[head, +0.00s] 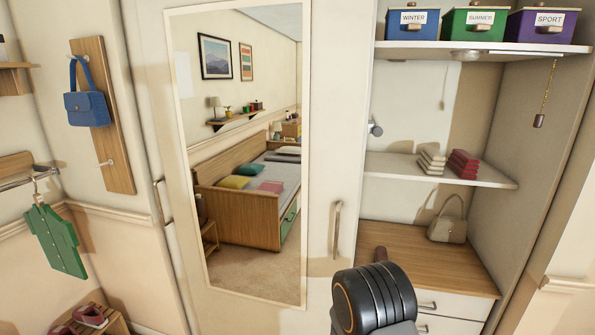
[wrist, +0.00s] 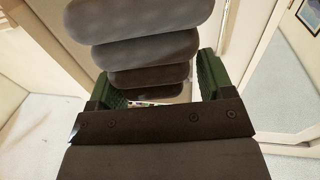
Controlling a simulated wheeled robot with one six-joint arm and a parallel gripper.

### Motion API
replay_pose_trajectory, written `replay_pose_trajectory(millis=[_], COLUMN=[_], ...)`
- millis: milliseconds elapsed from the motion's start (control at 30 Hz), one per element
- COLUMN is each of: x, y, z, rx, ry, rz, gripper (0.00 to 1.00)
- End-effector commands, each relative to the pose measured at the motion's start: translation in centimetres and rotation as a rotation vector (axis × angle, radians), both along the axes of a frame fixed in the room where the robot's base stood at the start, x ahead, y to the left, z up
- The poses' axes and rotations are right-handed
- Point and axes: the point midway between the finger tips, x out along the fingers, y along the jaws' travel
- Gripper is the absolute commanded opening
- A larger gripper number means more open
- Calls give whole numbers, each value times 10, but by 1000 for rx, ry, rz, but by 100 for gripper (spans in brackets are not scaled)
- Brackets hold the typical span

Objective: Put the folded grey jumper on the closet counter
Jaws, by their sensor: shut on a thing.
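In the wrist view, the folded grey jumper (wrist: 150,48) shows as a stack of thick rounded grey folds. My gripper (wrist: 163,82) has its green-padded fingers on either side of the stack and is shut on it. The closet counter (head: 415,240) is the wooden top above white drawers at the right of the head view. A beige handbag (head: 446,229) stands toward its right back, and its left and front parts are bare. In the head view, a dark part of my arm is in front of the counter's lower left; I cannot make out the jumper there.
Above the counter, a white shelf (head: 400,170) holds folded beige cloths (head: 431,162) and red cloths (head: 462,164). Labelled boxes (head: 480,25) stand on the top shelf. A mirrored door (head: 335,130) with a handle is left of the opening. A pull cord (head: 540,115) hangs at the right.

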Motion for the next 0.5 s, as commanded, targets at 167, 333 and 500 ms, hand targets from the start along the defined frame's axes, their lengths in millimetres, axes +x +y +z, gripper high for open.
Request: replay_pose_trajectory(millis=[167,333,500], x=[-15,-10,-7], y=[7,31,43], z=[-12,-12,-21], rx=[1,3,4], ry=[-3,-4,-1], rz=[-15,145,341], gripper=[41,41,41])
